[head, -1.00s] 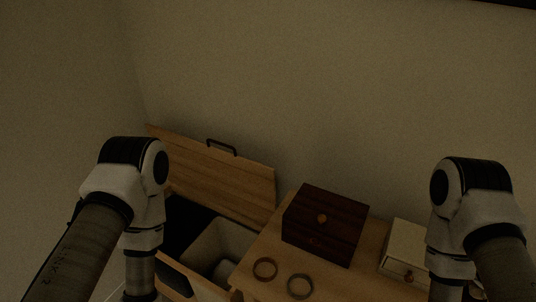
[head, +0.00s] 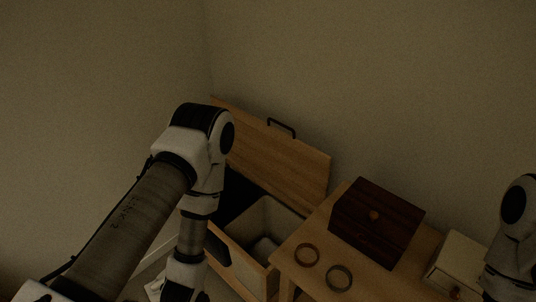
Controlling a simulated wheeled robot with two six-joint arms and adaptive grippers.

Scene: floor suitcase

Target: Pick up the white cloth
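A small whitish patch (head: 154,289) shows low in the head view, just left of my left gripper; it may be the white cloth, but it is too small and dark to be sure. Another pale thing (head: 265,247) lies inside the light bin in the open chest. My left gripper (head: 186,296) points down at the bottom edge, in front of the chest; its fingertips are cut off or too dark to read. My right gripper is not in view; only part of that arm shows at the right edge.
The wooden chest has its lid (head: 275,155) raised against the wall, with the light bin (head: 272,214) inside. To its right, a wooden table (head: 314,273) holds a dark brown box (head: 376,222), two rings (head: 307,254) (head: 339,278) and a cream drawer box (head: 461,262).

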